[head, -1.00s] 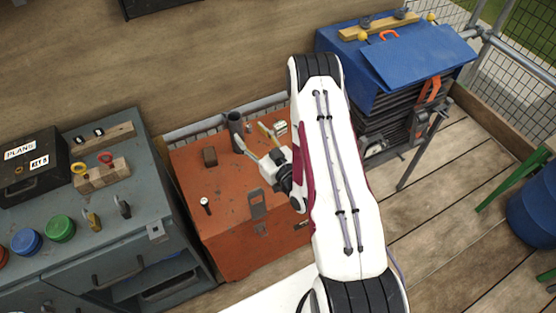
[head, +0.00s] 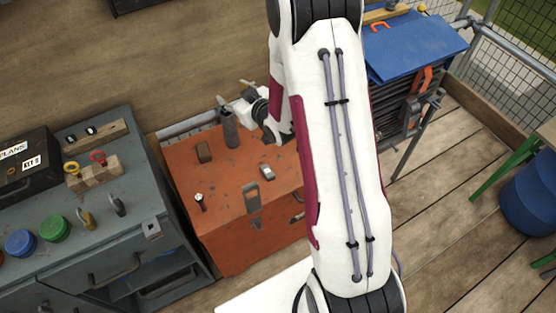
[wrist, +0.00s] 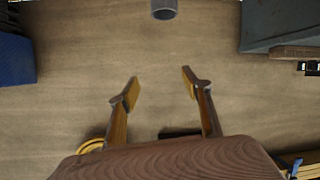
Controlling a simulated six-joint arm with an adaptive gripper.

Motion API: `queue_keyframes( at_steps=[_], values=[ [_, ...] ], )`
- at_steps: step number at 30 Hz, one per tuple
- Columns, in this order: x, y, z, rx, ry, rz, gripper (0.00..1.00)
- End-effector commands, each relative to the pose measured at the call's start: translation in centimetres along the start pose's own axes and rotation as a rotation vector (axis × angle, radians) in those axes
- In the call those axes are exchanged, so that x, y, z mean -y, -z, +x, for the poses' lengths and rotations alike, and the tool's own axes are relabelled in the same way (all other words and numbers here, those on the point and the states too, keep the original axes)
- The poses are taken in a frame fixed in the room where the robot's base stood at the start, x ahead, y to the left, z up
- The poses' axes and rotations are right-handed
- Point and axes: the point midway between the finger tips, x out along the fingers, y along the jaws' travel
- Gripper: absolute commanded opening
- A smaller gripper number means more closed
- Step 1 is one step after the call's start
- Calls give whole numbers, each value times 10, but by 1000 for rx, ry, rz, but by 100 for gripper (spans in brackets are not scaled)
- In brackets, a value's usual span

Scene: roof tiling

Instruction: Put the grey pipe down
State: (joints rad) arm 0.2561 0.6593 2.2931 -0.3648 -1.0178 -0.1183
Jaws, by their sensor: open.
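The grey pipe (head: 230,130) stands upright on the orange chest (head: 225,185), near its back edge. In the wrist view the pipe's round end (wrist: 164,10) shows at the top edge, apart from the fingers. My gripper (head: 234,93) is just above and behind the pipe in the head view, partly hidden by my arm. In the wrist view my gripper (wrist: 160,86) is open, with nothing between its fingertips.
On the chest lie a brown block (head: 204,152), a small silver object (head: 267,172) and a small round-headed item (head: 199,201). A grey-green cabinet (head: 75,250) stands left, a blue toolbox (head: 420,50) right. The wooden wall rises behind.

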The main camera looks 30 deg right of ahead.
Motion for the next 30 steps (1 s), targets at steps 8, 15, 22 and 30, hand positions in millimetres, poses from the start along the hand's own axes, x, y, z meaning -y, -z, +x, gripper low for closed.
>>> queue_keyframes(
  at_steps=[8,15,22,30],
  values=[
    [-4,34,-27,90,-26,-12,49],
    [-6,57,-57,167,-49,-6,49],
    [-3,74,-92,240,-67,8,49],
    [3,89,-140,323,-82,38,49]
  ],
)
